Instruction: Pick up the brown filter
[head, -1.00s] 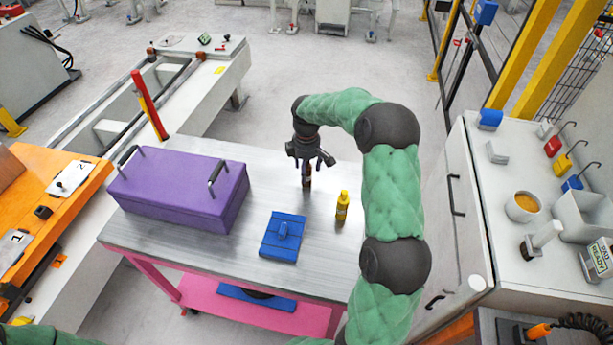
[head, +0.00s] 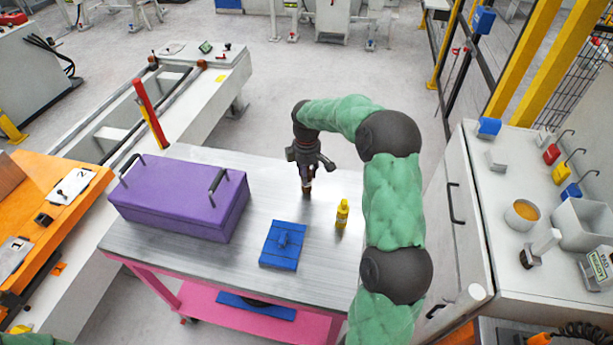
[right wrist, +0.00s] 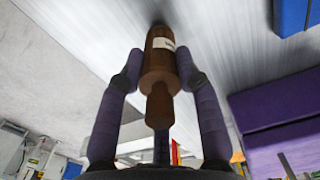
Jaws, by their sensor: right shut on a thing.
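The brown filter (head: 307,187) is upright at the metal table top, below my right gripper (head: 307,175) in the head view. In the right wrist view the brown filter (right wrist: 160,75), with a white label, sits between the fingers of my right gripper (right wrist: 159,68). The fingers are shut on its sides. I cannot tell whether its base touches the table. My left gripper is not in view; only a bit of green arm shows at the lower left of the head view.
A yellow bottle (head: 342,213) stands close to the right of the filter. A blue block with a knob (head: 283,245) and a purple toolbox (head: 180,197) are on the table (head: 255,300). A white cabinet (head: 480,200) with cups and bins stands at the right.

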